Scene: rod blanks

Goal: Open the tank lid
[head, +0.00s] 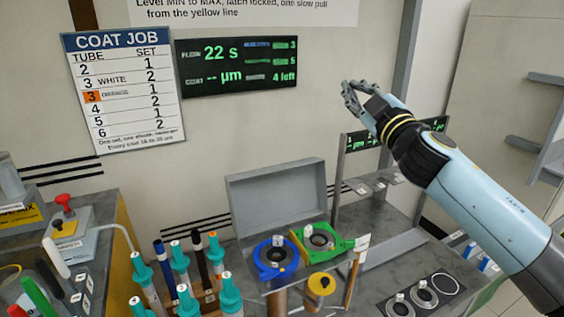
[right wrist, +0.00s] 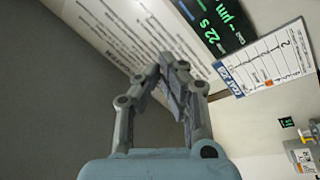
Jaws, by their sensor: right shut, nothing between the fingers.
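A grey box-like tank (head: 231,207) stands on the bench in the middle of the head view. A flat grey panel, which looks like its lid (head: 277,190), stands raised at the back. In front of it sit a blue ring fitting (head: 262,265) and a green ring fitting (head: 342,243). My right gripper (head: 352,97) is high in front of the wall, well above and to the right of the tank, touching nothing. In the right wrist view its fingers (right wrist: 172,72) are closed together and empty. My left gripper is not in view.
Several teal-capped tubes (head: 181,262) stand upright left of the tank. A yellow-capped piece (head: 321,284) is in front. A grey stand with a display (head: 360,141) is to the right. Round holders (head: 424,292) lie at lower right. A COAT JOB board (head: 123,90) hangs on the wall.

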